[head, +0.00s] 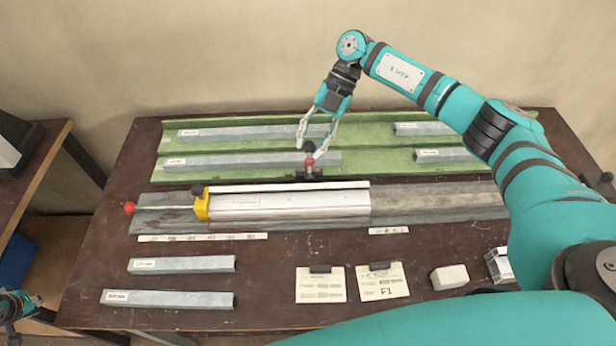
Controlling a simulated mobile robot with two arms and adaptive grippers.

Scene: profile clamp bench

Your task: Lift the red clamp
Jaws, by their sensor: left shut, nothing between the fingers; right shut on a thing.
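The red clamp (309,161) is upright near the middle of the bench, with a black knob on top, a red body and a dark base. My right gripper (309,147) reaches down from above and is shut on the clamp's upper part. The clamp's base shows at the front edge of the green tray, just behind the long white-topped profile; I cannot tell whether it touches anything below. My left gripper (14,306) is at the lower left edge of the view, away from the clamp, shut and empty, partly cut off.
The green tray (375,172) holds several grey profiles. In front lies a long profile (290,205) with a yellow block (202,204) and red-knobbed rod (130,208). Two grey profiles (180,265), two cards (320,286) and a pale block (449,277) lie nearer.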

